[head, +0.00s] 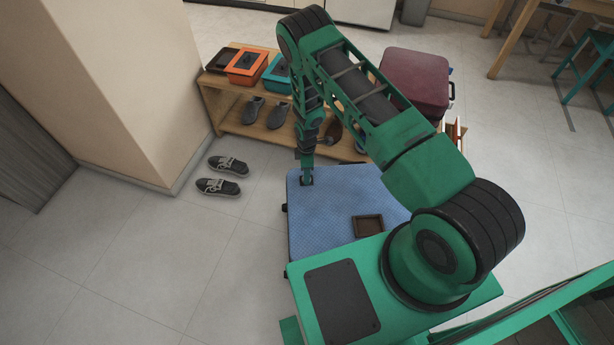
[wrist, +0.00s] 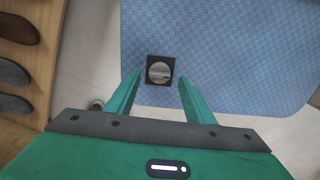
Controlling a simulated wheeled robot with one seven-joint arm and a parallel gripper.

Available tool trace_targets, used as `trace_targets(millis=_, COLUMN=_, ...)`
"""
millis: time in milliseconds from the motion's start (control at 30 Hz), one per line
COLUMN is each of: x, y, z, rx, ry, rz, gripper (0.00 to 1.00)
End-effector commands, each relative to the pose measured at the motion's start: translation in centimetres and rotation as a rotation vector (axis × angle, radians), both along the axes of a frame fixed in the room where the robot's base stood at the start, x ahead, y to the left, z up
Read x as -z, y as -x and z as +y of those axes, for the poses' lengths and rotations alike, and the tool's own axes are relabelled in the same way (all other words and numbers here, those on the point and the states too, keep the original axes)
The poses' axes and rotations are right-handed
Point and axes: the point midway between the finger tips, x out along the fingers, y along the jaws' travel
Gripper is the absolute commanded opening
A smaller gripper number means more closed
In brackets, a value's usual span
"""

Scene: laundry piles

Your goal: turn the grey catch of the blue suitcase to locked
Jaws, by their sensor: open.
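The blue suitcase (head: 318,225) lies flat on the floor, its patterned top facing up. In the wrist view its blue surface (wrist: 235,45) fills the upper right. The grey catch (wrist: 160,71) is a round disc on a dark square plate near the suitcase's edge. A pale bar runs roughly sideways across the disc. My gripper (head: 306,181) points down over the suitcase's far left corner. In the wrist view its open fingers (wrist: 160,78) stand either side of the catch, with nothing between them clearly held. In the head view the gripper hides the catch.
A small brown tray (head: 368,219) lies on the suitcase. A low wooden shelf (head: 242,127) with shoes and boxes stands just behind. A maroon suitcase (head: 416,78) sits at its right. Sneakers (head: 218,186) lie on the floor to the left, where tiles are otherwise clear.

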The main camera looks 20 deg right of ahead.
Motion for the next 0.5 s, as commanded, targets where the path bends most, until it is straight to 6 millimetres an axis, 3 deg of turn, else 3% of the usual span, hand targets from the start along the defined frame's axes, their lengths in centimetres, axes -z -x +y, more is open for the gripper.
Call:
trace_targets(millis=200, x=2.2, y=0.0, z=0.0, rx=0.001, ry=0.0, rz=0.001, gripper=0.48)
trace_targets(millis=500, x=2.6, y=0.0, z=0.0, rx=0.001, ry=0.0, rz=0.0, gripper=0.48)
